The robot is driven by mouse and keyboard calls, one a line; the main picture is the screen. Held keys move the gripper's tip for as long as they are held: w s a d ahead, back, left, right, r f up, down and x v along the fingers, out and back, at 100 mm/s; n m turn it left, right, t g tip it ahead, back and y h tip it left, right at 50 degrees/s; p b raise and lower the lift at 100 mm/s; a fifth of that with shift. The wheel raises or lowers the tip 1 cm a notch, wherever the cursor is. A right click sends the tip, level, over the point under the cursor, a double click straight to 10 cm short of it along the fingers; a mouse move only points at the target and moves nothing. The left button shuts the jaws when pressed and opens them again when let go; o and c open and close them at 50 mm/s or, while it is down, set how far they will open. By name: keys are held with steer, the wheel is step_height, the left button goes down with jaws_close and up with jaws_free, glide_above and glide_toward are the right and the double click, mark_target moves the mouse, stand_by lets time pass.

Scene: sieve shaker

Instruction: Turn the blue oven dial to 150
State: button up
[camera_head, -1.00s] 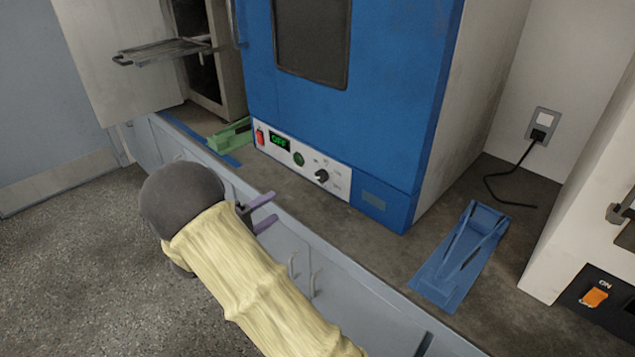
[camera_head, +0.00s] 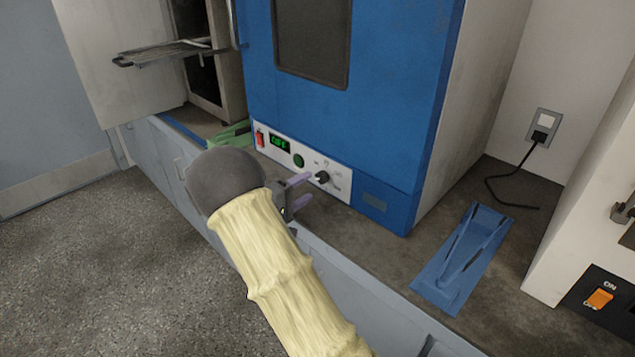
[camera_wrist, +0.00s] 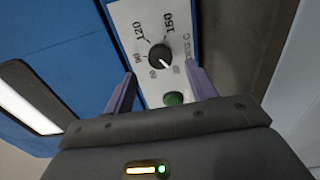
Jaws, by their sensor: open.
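The blue oven (camera_head: 400,90) stands on the counter with a white control panel (camera_head: 340,184) low on its front. The black dial (camera_head: 322,177) sits on that panel; the wrist view also shows the dial (camera_wrist: 158,56), with 120 and 150 printed on its far side. Its white pointer line appears aimed at the low-number side, away from 150. My gripper (camera_head: 308,188) is open in front of the panel. In the wrist view its purple fingers (camera_wrist: 162,78) are spread either side of the dial's line, short of it, and apart from it.
A green button (camera_head: 299,160), a display reading OFF (camera_head: 280,143) and a red switch (camera_head: 260,139) lie left of the dial. A blue stand (camera_head: 462,260) lies on the counter at right. A green object (camera_head: 232,134) is at left.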

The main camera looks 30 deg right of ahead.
mark_target(320, 179)
steer(key=x, duration=0.5)
steer(key=shift+w+d, duration=0.1)
steer(key=shift+d, duration=0.15)
steer(key=c, duration=1)
